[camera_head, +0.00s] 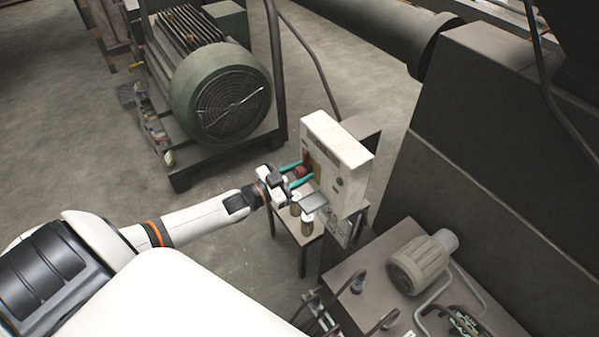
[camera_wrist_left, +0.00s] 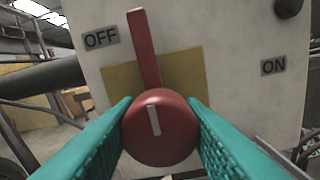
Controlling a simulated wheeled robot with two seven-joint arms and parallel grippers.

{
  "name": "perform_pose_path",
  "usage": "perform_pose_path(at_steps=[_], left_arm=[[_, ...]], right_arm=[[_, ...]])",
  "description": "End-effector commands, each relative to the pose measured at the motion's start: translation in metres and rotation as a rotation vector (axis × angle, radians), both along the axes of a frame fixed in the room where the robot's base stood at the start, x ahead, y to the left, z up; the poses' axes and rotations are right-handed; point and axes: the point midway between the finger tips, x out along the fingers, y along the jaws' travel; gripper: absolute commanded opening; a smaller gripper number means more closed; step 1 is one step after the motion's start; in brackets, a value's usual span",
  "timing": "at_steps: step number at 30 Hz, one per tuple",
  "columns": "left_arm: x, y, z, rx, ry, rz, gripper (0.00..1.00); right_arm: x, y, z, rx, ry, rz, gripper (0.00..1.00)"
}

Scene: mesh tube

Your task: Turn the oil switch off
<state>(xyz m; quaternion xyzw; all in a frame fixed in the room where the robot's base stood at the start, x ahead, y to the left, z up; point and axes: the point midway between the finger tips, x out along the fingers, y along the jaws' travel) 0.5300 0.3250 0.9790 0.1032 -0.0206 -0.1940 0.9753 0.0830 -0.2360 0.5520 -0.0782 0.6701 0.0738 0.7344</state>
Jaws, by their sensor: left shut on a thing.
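The oil switch is a red rotary knob with a long red lever (camera_wrist_left: 146,50) on a yellow plate of a white box (camera_head: 335,150). In the left wrist view the lever points up and slightly left, between the OFF label (camera_wrist_left: 101,37) at upper left and the ON label (camera_wrist_left: 273,66) at right. A white mark shows on the knob's round face (camera_wrist_left: 160,128). My left gripper (camera_head: 297,175) has teal fingers, one on each side of the knob, shut on it. In the head view the red knob (camera_head: 301,171) shows between the fingers. My right gripper is not in view.
A small stand with bottles (camera_head: 307,224) sits below the box. A large green motor (camera_head: 220,92) stands behind my left arm. A table with a grey motor (camera_head: 421,264) is at lower right, and a big dark machine (camera_head: 490,150) fills the right side.

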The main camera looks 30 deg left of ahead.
Motion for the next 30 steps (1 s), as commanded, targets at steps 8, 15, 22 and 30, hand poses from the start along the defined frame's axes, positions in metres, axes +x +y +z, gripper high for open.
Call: perform_pose_path(at_steps=[8, 15, 22, 30], left_arm=[[0.0, 0.0, -0.001, -0.003, 0.005, 0.001, 0.13], [0.0, 0.0, -0.001, -0.002, 0.003, 0.0, 0.57], [-0.002, 0.001, -0.001, -0.001, 0.002, 0.0, 0.57], [-0.037, 0.015, -0.005, 0.0, 0.005, 0.0, 0.57]], right_arm=[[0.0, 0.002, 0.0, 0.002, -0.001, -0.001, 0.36], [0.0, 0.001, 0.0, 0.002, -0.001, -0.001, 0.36], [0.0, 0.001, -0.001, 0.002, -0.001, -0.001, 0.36], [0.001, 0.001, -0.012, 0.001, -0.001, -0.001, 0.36]])
